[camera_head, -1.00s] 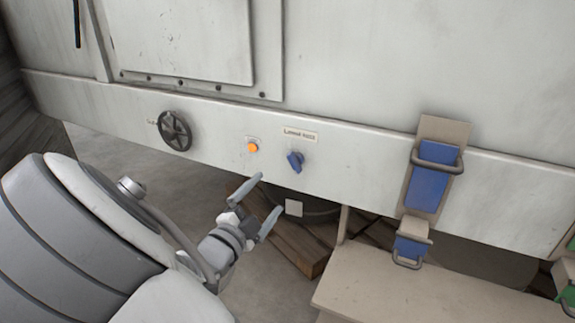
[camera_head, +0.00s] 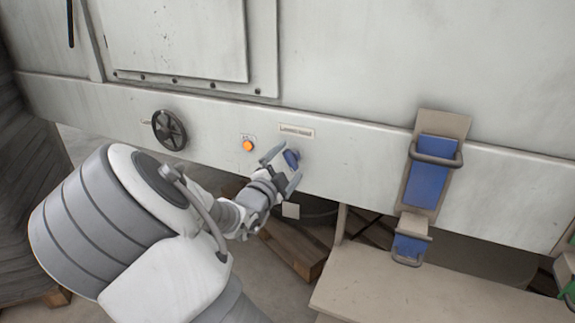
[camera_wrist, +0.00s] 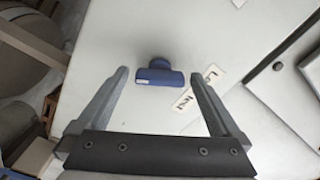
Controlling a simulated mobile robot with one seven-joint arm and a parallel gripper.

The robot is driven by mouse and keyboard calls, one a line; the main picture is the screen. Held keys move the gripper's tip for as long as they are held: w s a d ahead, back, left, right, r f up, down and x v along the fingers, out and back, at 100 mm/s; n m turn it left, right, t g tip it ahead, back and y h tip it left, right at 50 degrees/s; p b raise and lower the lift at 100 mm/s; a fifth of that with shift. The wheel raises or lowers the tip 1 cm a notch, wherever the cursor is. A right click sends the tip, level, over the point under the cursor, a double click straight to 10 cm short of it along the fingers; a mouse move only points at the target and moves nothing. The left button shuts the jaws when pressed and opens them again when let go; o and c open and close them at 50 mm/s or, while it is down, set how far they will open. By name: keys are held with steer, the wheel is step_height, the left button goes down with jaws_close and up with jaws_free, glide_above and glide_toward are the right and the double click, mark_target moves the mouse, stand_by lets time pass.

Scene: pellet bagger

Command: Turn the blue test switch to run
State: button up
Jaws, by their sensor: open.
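The blue test switch (camera_head: 291,158) is a small knob with a bar handle on the machine's pale front rail. In the wrist view the blue switch (camera_wrist: 159,75) lies ahead of the jaws, centred between them, its bar running across the picture. My gripper (camera_head: 284,162) is open at the switch, one finger on either side of it in the head view. In the wrist view the fingers of my gripper (camera_wrist: 164,92) stand apart with nothing clamped, and gaps show on both sides of the knob. A label plate (camera_head: 297,131) sits just above the switch.
An orange button (camera_head: 247,146) is close left of the switch, and a black handwheel (camera_head: 169,130) is further left. Blue parts on a bracket (camera_head: 429,175) stand to the right above a beige bench (camera_head: 400,290). A wooden pallet (camera_head: 296,250) lies below.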

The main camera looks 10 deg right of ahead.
steer(key=c, duration=1.3)
steer(key=shift+p, duration=0.3)
steer(key=shift+r+n+p, duration=0.2)
steer(key=shift+n+p, duration=0.6)
steer(key=shift+n, duration=0.2)
steer(key=n+p, duration=0.3)
steer(key=shift+n, duration=0.3)
steer(key=n+p, duration=0.2)
steer(key=n, duration=0.1)
steer(key=shift+f+n+p, duration=0.15)
steer(key=shift+n+p, duration=0.95)
steer(key=shift+n, duration=0.5)
